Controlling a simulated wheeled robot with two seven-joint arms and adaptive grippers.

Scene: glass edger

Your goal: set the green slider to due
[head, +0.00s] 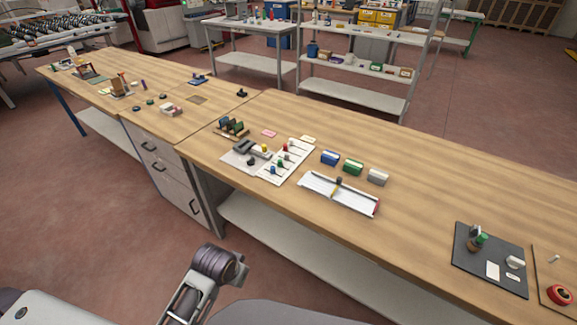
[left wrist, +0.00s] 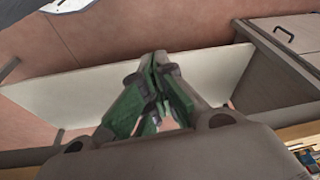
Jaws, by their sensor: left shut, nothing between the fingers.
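A white board (head: 302,151) lies on the long wooden bench in the head view, with small coloured knobs on it. A green knob (head: 280,157) is among them, near red and blue ones; it is too small to read any label or tell its setting. My left gripper (left wrist: 160,62) shows in the left wrist view, with green fingers shut and empty. It is over the floor and a pale lower shelf, away from the board. The board does not show in that view. My right gripper is not in view.
The bench (head: 420,185) also holds a white tray-like tool (head: 325,195), a blue box (head: 330,158), a green box (head: 353,167) and a grey box (head: 377,177). A dark mat (head: 470,262) with items lies at the right. Bare bench lies between the boxes and the mat.

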